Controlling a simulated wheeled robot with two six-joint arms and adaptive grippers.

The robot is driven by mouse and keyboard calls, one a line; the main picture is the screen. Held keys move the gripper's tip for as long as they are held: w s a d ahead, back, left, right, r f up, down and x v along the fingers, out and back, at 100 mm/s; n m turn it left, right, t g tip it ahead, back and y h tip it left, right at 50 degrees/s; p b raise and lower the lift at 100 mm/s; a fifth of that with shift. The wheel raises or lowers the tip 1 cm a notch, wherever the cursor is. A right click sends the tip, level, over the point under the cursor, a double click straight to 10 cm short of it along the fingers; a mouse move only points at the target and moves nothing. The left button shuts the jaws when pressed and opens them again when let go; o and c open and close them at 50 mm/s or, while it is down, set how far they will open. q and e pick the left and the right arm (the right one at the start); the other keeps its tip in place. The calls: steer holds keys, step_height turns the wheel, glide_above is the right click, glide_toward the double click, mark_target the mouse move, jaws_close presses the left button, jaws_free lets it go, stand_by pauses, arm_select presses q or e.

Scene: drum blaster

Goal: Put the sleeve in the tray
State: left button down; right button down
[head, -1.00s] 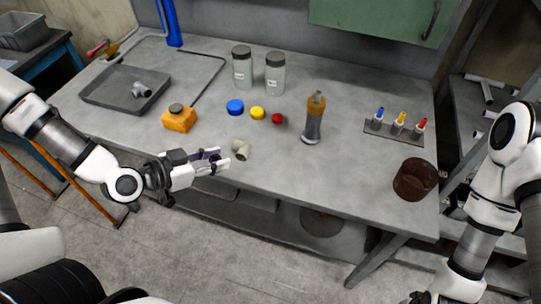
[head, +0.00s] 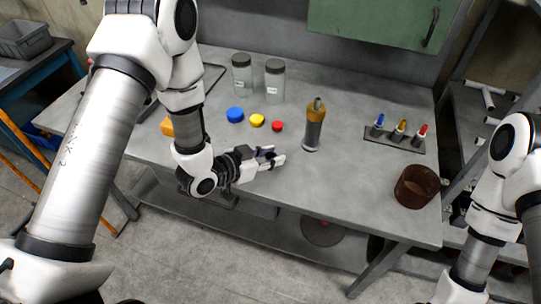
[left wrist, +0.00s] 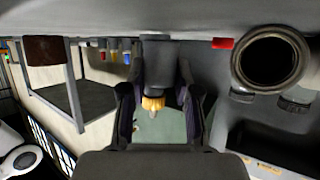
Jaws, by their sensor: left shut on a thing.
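My left gripper (head: 281,157) is over the front middle of the table, to the left of the grey and orange bottle (head: 313,130). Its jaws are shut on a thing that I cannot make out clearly. The left wrist view is upside down; a dark grey block (left wrist: 161,65) shows between the fingers, with orange beyond it. A dark round tube end (left wrist: 270,58) shows to the right, apart from the fingers. I cannot tell which thing is the sleeve. My left arm hides most of the tray. My right gripper is out of view.
A rack of small bottles (head: 394,138) and a brown pot (head: 416,188) are at the right. The table between bottle and pot is clear.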

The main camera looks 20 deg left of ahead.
arm_select(q)
steer(key=shift+w+a+f, duration=0.1)
steer(key=shift+w+f, duration=0.05)
steer(key=shift+f, duration=0.3)
steer(key=c, duration=0.8)
jaws_free()
steer(key=shift+c, duration=0.2)
steer(key=shift+f, duration=0.15)
